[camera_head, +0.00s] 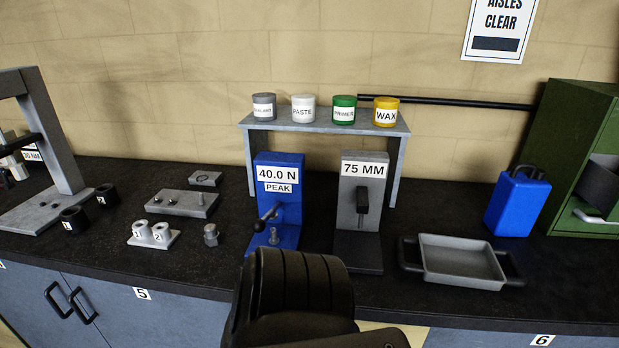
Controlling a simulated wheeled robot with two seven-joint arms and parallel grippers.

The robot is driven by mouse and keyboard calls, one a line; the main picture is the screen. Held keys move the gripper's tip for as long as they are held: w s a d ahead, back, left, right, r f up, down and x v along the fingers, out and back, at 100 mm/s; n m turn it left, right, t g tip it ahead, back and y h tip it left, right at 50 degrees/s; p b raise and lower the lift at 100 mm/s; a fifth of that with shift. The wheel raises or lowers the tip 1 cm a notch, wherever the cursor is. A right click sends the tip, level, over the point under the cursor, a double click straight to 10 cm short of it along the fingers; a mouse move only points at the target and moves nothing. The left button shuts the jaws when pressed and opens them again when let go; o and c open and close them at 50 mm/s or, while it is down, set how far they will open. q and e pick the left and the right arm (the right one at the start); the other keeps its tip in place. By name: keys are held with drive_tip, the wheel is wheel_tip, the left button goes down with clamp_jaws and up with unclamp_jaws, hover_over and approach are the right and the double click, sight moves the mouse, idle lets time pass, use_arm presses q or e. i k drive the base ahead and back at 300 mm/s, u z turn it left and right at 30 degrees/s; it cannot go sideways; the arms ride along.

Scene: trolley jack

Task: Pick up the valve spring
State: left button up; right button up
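I cannot single out a valve spring with certainty; no coil shape is clear at this size. A small grey metal piece (211,236) stands upright on the black bench, left of the blue tester. A small metal stud-like piece (273,236) shows on the base of the blue tester (279,190), which reads "40.0 N PEAK". The grey gauge (361,205) marked "75 MM" stands to its right. Neither of my grippers shows in the head view. A dark ribbed shape, possibly part of me, rises at the bottom centre and hides the bench front there.
A grey shelf (325,122) with several labelled pots stands behind. Left are a press frame (63,135), black cups (73,219), a white numbered holder (153,238) and a grey block (183,204). Right are a tray (461,262), a blue can (516,205) and a green cabinet (575,140).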

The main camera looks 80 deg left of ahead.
sight(273, 233)
drive_tip(key=i, duration=1.2)
drive_tip(key=u, duration=1.65)
